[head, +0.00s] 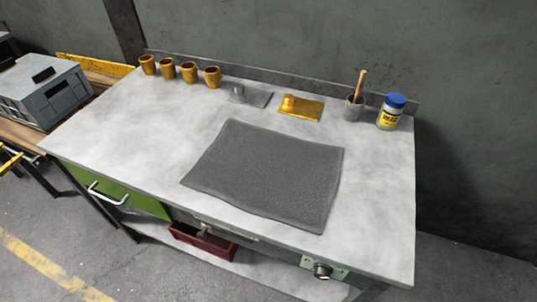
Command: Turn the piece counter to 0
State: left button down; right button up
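A round dark metal knob (322,270) sits on a small pale green plate on the bench's front edge at the lower right. It looks like the piece counter, but its markings and setting are too small to read. Neither of my grippers is in the head view, and nothing is touching the knob.
The pale workbench (120,135) carries a dark grey mat (265,170). Along its back stand several brass cups (189,72), a grey plate (252,97), a gold plate (300,109), a grey pot (352,110) with a wooden handle and a blue-lidded jar (391,113). A green drawer (130,204) is below.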

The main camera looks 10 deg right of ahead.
aim_at(322, 272)
jog(key=k+j+z, duration=0.1)
jog(key=z, duration=1.05)
